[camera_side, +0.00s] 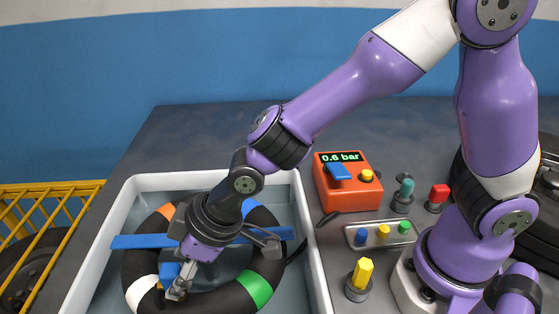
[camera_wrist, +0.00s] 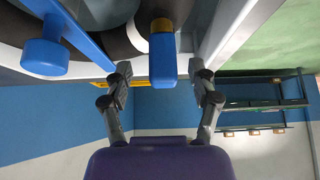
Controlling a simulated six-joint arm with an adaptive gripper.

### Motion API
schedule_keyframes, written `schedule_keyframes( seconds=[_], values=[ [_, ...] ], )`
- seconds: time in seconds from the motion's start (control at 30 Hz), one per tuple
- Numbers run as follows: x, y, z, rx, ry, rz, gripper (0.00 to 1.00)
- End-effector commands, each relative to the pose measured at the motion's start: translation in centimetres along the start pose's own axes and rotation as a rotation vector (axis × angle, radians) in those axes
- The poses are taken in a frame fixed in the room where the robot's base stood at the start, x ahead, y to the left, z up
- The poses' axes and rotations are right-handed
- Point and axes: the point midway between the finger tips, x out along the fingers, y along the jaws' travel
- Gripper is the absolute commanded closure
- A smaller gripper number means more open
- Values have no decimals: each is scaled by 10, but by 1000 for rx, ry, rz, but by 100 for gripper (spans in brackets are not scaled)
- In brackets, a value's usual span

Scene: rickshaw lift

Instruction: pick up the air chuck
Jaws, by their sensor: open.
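The air chuck (camera_wrist: 162,60) appears to be the blue block with a brass-coloured end in the wrist view. It lies between the two fingers of my gripper (camera_wrist: 163,78), with a gap on each side. My wrist hides part of this area.
A blue bar (camera_side: 140,241) spans the white tub (camera_side: 77,286) above the black tyre (camera_side: 228,299) with coloured patches. The bar's round knob (camera_wrist: 45,57) is left of the fingers in the wrist view. An orange pressure box (camera_side: 340,198) and a button panel (camera_side: 365,244) stand right of the tub.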

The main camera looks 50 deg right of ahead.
Motion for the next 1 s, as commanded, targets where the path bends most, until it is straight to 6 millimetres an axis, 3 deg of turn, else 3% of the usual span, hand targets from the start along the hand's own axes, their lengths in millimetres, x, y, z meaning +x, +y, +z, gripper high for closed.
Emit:
schedule_keyframes(
  seconds=[0.2,0.5,0.63,0.67,1.0],
  values=[
    [30,-3,1,1,-3,-1,32],
    [34,-3,0,1,0,0,32],
    [34,-3,0,2,-1,0,96],
    [34,-3,0,2,-1,0,100],
    [34,-3,0,1,-1,-1,100]
  ],
)
